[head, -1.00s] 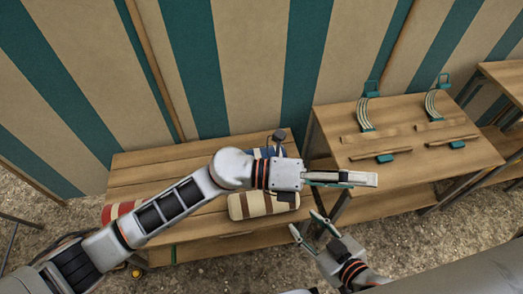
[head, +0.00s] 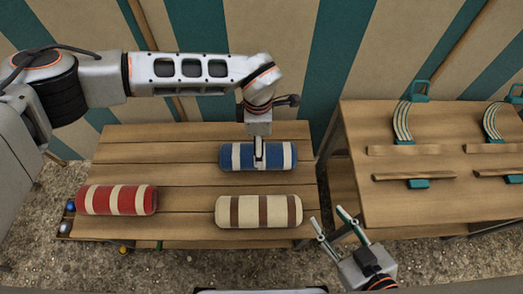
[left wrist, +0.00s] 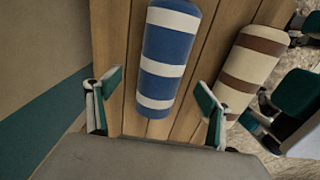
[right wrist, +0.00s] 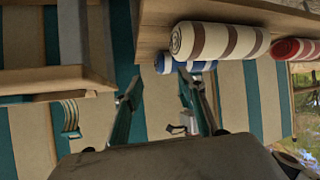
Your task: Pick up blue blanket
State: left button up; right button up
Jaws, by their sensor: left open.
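The blue blanket (head: 234,157), a roll with white stripes, lies on the wooden slatted bench, toward its back right. My left gripper (head: 259,158) points down over the roll's middle and hides part of it. In the left wrist view, the blue blanket (left wrist: 169,50) lies ahead between the open, empty fingers (left wrist: 146,90); I cannot tell whether they touch it. My right gripper (head: 328,215) is open and empty at the bench's front right corner. In the right wrist view, the blue roll (right wrist: 166,65) shows partly behind the cream one.
A cream and brown striped roll (head: 274,211) lies just in front of the blue one. A red and white roll (head: 126,200) lies at the front left of the bench (head: 180,228). A wooden table (head: 435,205) with racks stands to the right. A striped wall is behind.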

pick_arm(q)
jog(key=shift+s+f, duration=0.2)
jog(key=shift+f, duration=0.6)
jog(key=shift+f+b, duration=0.35)
jog(key=shift+f, duration=0.3)
jog(key=f, duration=0.1)
jog(key=f+b, duration=0.1)
jog(key=f, duration=0.1)
jog(key=shift+s+a+f, duration=0.15)
jog(key=shift+s+f, duration=0.05)
jog(key=shift+f, duration=0.1)
jog(key=shift+w+f+b, duration=0.15)
jog(key=shift+f+b, duration=0.3)
jog(key=shift+f, duration=0.1)
jog(key=shift+w+r, duration=0.1)
jog(key=shift+r, duration=0.15)
jog(key=c, duration=1.5)
pick_arm(e)
jog(key=shift+w+a+r+m+y, duration=0.2)
jog(key=shift+a+r, duration=0.1)
jog(key=shift+a, duration=0.25)
jog(key=shift+w+a+r+m+y, duration=0.1)
jog(key=shift+a+r+m, duration=0.15)
jog(key=shift+a, duration=0.3)
